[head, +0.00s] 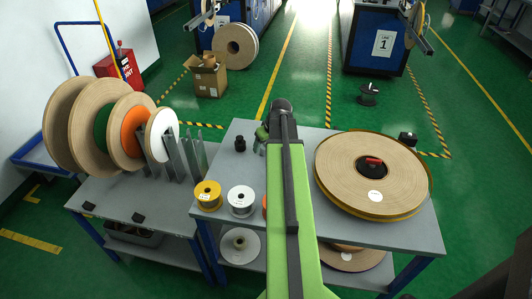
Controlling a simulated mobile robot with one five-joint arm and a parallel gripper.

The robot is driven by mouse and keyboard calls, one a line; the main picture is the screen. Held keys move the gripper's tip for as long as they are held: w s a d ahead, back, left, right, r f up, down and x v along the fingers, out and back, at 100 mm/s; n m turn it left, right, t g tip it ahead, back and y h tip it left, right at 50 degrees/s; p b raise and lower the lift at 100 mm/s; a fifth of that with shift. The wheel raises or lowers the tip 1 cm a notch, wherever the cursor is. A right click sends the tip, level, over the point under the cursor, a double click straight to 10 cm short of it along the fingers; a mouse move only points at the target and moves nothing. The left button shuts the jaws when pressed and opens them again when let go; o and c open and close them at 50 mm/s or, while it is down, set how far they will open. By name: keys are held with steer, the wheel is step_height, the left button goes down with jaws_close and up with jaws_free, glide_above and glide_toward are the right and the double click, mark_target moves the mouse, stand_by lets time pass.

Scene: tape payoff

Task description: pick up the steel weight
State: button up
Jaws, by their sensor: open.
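A small dark knobbed piece (240,145) stands upright on the grey table, left of my arm; it looks like the steel weight, though it is too small to be sure. My green arm reaches up the middle of the view and hides part of the table. A small grey-green part (262,134) shows just left of the arm's far end, right of the dark piece. My gripper's fingertips do not show; the arm seems to hide them.
Large reels (75,125) and upright grey plates (180,155) stand on the left bench.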

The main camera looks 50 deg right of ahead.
steer(key=shift+r, duration=0.1)
jaws_close()
steer(key=shift+r, duration=0.1)
stand_by(0.5)
steer(key=r+p, duration=0.2)
steer(key=d+r+p, duration=0.1)
steer(key=r+p, duration=0.2)
steer(key=shift+r, duration=0.1)
steer(key=s+d+r+p, duration=0.1)
steer(key=d+r+p, duration=0.4)
steer(key=d, duration=0.5)
steer(key=shift+s+d+r+p, duration=0.3)
steer(key=shift+s+p, duration=0.1)
steer(key=shift+p, duration=0.1)
